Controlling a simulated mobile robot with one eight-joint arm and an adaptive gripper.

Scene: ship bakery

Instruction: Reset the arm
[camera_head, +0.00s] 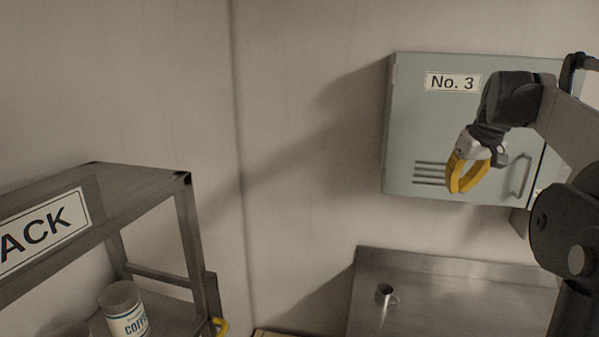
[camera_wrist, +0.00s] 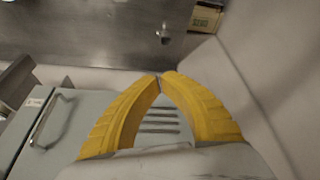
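My arm is raised at the right of the head view, bent at the wrist. My gripper (camera_head: 456,191) hangs in front of the grey wall cabinet (camera_head: 408,125) marked "No. 3". In the wrist view, the two yellow fingers of my gripper (camera_wrist: 160,76) curve in until their tips meet. Nothing shows between them, so the gripper is shut and empty. In that view the cabinet (camera_wrist: 85,110), with its handle and vent slots, lies behind and to the left of the fingers. I cannot tell the exact gap between fingers and cabinet.
A cardboard box (camera_wrist: 205,18) shows in the wrist view. Wall space left of the cabinet is clear.

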